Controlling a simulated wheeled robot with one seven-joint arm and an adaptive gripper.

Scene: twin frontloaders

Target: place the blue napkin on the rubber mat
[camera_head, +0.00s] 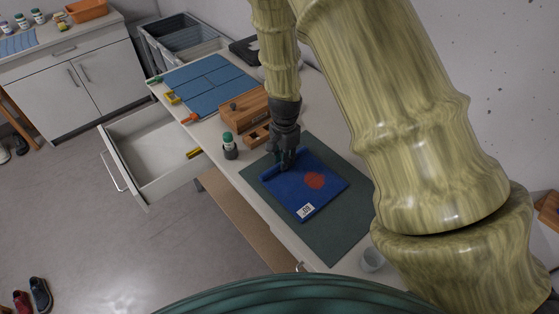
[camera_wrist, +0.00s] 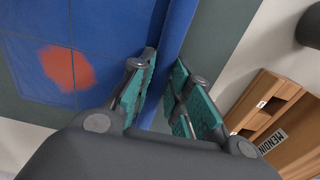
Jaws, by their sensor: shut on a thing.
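The blue napkin (camera_head: 325,194), with a red blotch and a white tag, lies spread over the dark green rubber mat (camera_head: 340,240). It also fills the upper left of the wrist view (camera_wrist: 110,25). My gripper (camera_head: 285,168) is at the napkin's upper left edge. In the wrist view the fingers (camera_wrist: 166,88) are shut on a raised fold of that edge. The rest of the napkin looks flat, within the mat's outline. The fingers hide part of the pinched edge.
A wooden box (camera_head: 245,110) and a green-capped bottle (camera_head: 228,142) stand beside the mat. Blue panels (camera_head: 205,85) lie farther along the counter. A small clear cup (camera_head: 371,259) stands near the mat's front corner. A drawer (camera_head: 150,150) hangs open at the left.

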